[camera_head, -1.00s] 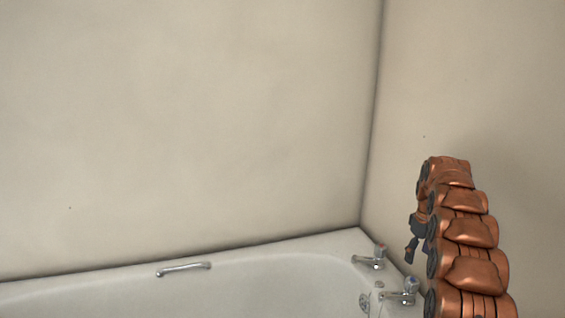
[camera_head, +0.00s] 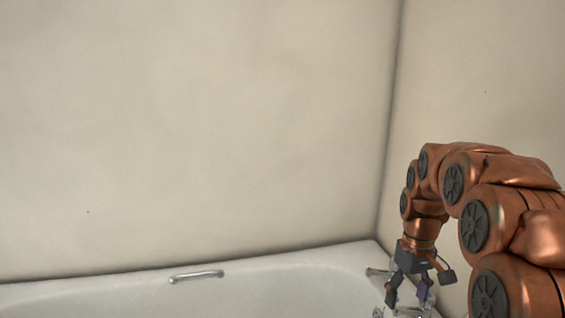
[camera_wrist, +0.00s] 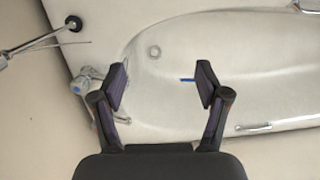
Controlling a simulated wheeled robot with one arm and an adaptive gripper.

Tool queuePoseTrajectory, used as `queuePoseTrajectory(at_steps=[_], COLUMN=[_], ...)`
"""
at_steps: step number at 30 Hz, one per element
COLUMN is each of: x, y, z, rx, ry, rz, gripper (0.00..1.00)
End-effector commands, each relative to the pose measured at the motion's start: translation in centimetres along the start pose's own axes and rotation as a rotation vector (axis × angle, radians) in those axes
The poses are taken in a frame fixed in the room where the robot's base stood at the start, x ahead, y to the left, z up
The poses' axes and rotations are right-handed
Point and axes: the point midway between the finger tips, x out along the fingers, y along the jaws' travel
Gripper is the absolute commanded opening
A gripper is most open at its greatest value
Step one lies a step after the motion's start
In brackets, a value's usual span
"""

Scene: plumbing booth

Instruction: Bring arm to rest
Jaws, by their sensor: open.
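My copper-coloured arm curves in from the right in the head view. My gripper (camera_head: 408,292) hangs down from it, in front of the taps at the tub's right end. In the wrist view my gripper (camera_wrist: 161,86) has its two dark fingers wide apart with nothing between them but the tub behind. The white bathtub (camera_head: 285,284) lies below and beyond the gripper. A chrome tap (camera_wrist: 88,78) shows just left of the left finger in the wrist view; I cannot tell the gap between them.
A chrome grab handle (camera_head: 197,275) is on the tub's rim; it also shows in the wrist view (camera_wrist: 253,128). A chrome rod-like fitting (camera_wrist: 35,44) is at the wrist view's upper left. Plain walls meet in a corner behind the tub. The space above the tub is clear.

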Motion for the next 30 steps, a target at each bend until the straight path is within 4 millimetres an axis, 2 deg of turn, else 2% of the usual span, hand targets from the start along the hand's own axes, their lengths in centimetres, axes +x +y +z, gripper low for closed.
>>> queuePoseTrajectory(at_steps=[1,6,18,24,30], x=[0.0,0.4,3.0,4.8,6.3], y=[-1.2,-4.6,-11.3,-13.6,-14.9], z=[1.3,5.4,16.0,20.9,24.2], rx=[0.009,0.047,0.142,0.186,0.216], ry=[-0.007,-0.031,-0.088,-0.113,-0.13], rz=[-0.001,-0.004,0.0,0.006,0.012], gripper=[0.75,0.75,0.75,0.75,0.75])
